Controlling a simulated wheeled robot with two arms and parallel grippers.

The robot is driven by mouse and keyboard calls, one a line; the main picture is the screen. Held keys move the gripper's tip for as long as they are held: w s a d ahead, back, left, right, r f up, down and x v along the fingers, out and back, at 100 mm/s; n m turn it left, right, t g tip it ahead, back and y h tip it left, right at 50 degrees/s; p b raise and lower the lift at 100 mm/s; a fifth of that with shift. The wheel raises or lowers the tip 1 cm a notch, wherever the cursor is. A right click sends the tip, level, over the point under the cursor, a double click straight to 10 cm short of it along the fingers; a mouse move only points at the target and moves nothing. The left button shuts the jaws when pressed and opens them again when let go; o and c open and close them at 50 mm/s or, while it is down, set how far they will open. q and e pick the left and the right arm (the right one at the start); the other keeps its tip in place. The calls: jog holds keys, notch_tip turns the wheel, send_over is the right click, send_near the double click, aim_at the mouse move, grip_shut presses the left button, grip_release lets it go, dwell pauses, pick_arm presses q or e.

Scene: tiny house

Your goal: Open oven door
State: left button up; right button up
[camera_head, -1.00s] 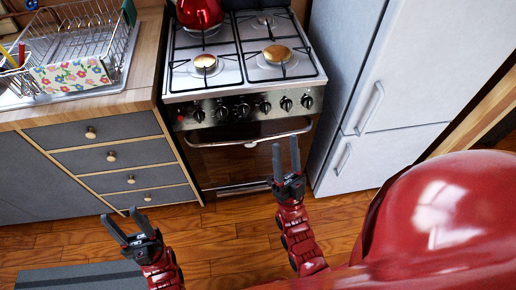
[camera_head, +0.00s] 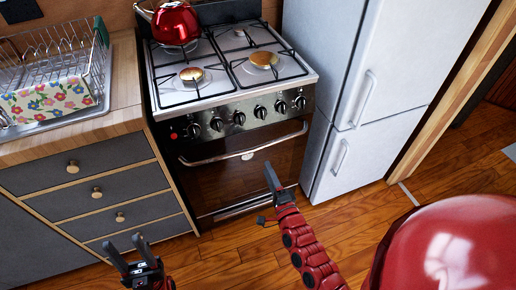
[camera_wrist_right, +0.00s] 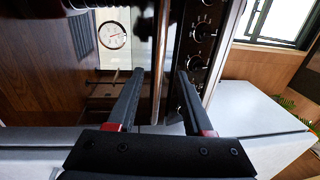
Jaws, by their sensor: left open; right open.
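The oven door (camera_head: 225,184) is dark, glossy and shut, below the stove's knobs. Its curved metal handle (camera_head: 210,159) runs along the top, and a round dial sits just below it. My right gripper (camera_head: 269,168) is open in front of the door, its tips just below the handle in the head view. In the right wrist view, the handle (camera_wrist_right: 160,50) runs upright between the two open fingers of my right gripper (camera_wrist_right: 160,76); I cannot tell if they touch it. The door dial (camera_wrist_right: 112,36) is left of the handle there. My left gripper (camera_head: 122,243) is open and empty by the drawers.
A red kettle (camera_head: 175,24) stands on the white stove top (camera_head: 222,70). Grey drawers (camera_head: 85,178) with a dish rack (camera_head: 55,60) above are on the left. A white fridge (camera_head: 345,60) stands close on the right. The wooden floor (camera_head: 235,250) before the oven is clear.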

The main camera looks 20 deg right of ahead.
aim_at(258, 147)
jog(key=w, duration=0.3)
jog(key=w+r, duration=0.1)
jog(key=w, duration=0.6)
jog(key=shift+a+r, duration=0.15)
jog(key=shift+a, duration=0.05)
jog(key=shift+c, duration=0.3)
grip_shut()
dwell(0.6)
